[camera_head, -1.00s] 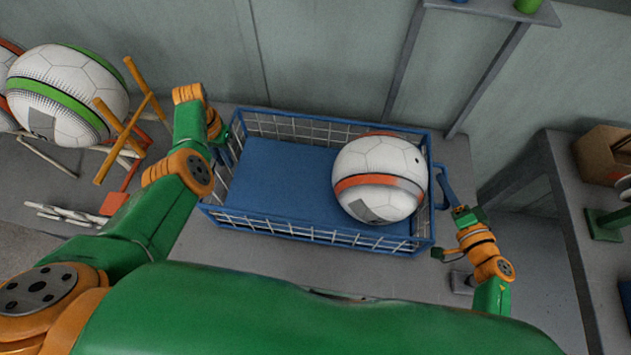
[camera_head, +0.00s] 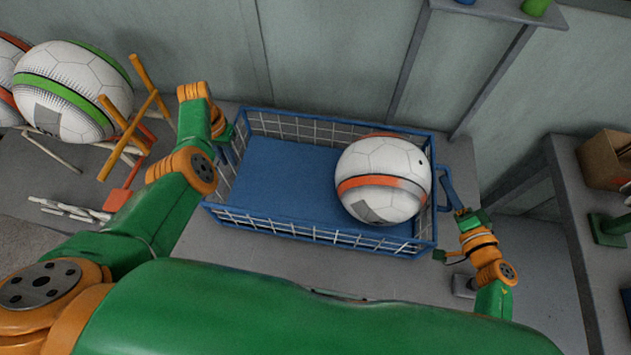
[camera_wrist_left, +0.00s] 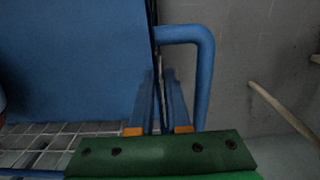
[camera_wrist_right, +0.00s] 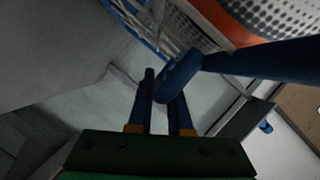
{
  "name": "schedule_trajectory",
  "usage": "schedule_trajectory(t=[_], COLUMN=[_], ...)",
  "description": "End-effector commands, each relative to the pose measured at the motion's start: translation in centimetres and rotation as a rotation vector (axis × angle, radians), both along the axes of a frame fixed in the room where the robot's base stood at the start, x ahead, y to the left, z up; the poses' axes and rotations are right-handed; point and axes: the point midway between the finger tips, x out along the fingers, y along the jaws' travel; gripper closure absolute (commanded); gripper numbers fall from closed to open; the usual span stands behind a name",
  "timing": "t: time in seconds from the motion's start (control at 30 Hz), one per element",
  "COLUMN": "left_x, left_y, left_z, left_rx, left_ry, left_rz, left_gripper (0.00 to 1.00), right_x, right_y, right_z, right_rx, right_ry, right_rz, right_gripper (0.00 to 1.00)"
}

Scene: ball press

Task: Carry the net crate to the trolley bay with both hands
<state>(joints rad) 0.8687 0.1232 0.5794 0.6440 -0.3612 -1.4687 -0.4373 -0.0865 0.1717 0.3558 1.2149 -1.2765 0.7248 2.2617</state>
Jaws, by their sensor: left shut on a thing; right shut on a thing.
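The blue net crate (camera_head: 270,180) has a blue floor and pale wire mesh sides. It stands in the middle of the head view. One white ball (camera_head: 385,178) with an orange-red band sits inside at its right end.
Balls (camera_head: 70,90) and an orange wooden stand (camera_head: 130,125) are at the left. A grey bench (camera_head: 570,215) with a cardboard box (camera_head: 605,158) is at the right. A grey wall (camera_head: 330,60) and a shelf (camera_head: 490,10) are behind the crate.

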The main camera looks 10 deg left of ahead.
Motion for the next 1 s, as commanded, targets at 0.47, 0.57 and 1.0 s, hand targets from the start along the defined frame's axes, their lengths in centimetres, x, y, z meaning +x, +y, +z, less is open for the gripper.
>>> schedule_trajectory(t=[0.47,0.57,1.0], left_x=[0.0,0.0,0.1], left_y=[0.1,0.1,0.1], left_z=[0.0,0.0,4.7], left_rx=[0.001,0.001,0.001], left_ry=[0.0,0.0,-0.003], left_rz=[0.001,0.001,0.002], left_gripper=[1.0,1.0,1.0], right_x=[0.0,0.0,0.0], right_y=[-0.1,-0.1,-0.1], right_z=[0.0,-0.1,4.7], right_rx=[-0.001,-0.001,-0.001], right_ry=[0.002,0.002,-0.001], right_rz=[-0.002,-0.002,-0.002], right_gripper=[1.0,1.0,1.0])
